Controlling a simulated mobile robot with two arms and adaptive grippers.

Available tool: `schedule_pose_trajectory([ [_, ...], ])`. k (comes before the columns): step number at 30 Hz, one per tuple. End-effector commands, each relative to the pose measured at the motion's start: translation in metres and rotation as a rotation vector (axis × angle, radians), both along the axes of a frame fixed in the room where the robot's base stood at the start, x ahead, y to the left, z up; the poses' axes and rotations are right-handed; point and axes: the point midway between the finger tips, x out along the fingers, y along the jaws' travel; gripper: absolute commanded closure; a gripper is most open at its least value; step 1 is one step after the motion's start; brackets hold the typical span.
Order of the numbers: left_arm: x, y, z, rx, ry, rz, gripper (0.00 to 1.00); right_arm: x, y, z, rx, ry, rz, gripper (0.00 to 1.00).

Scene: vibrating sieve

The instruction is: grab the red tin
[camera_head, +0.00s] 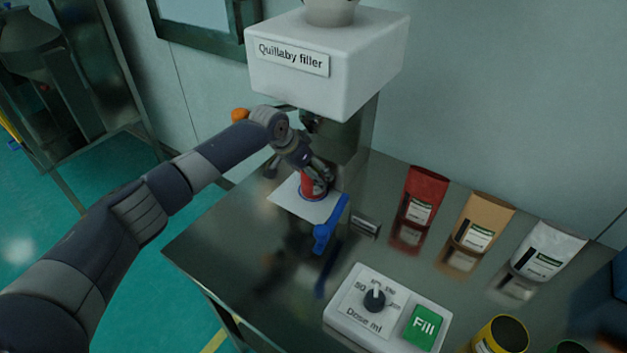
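The red tin (308,187) stands upright on a white sheet (285,197) with a blue ring around the tin's foot, under the Quillaby filler (330,75). My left gripper (318,172) reaches in from the left and points down at the tin, with its fingers at the tin's upper part. The fingers are small and dark and overlap the tin, so I cannot tell whether they grip it. The tin's top is hidden by the gripper. My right gripper is not in view.
A blue lever (331,225) stands close to the right of the tin. A dose box (385,312) with a knob and a green Fill button is at the front. Red, tan and white pouches (472,222) line the back right. A yellow tin (503,335) is at the front right.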

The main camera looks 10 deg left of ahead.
Motion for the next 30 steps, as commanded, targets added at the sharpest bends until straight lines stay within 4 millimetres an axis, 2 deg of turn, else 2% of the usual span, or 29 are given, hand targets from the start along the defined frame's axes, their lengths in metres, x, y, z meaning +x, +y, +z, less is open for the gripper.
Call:
schedule_pose_trajectory([
  [10,0.0033,-0.0020,-0.0071,0.001,0.000,0.000,0.18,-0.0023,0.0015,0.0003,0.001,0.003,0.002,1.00],
  [11,0.0033,-0.0019,-0.0070,0.001,0.000,0.000,0.22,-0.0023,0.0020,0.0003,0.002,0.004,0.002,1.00],
  [17,0.0031,-0.0020,-0.0071,0.001,0.000,0.000,0.68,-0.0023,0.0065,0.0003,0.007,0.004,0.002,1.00],
  [18,0.0031,-0.0018,-0.0071,0.001,0.000,0.000,0.70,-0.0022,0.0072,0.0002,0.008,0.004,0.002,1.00],
  [30,0.0030,-0.0021,-0.0062,0.001,0.000,0.000,0.70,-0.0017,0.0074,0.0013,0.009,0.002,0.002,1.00],
])
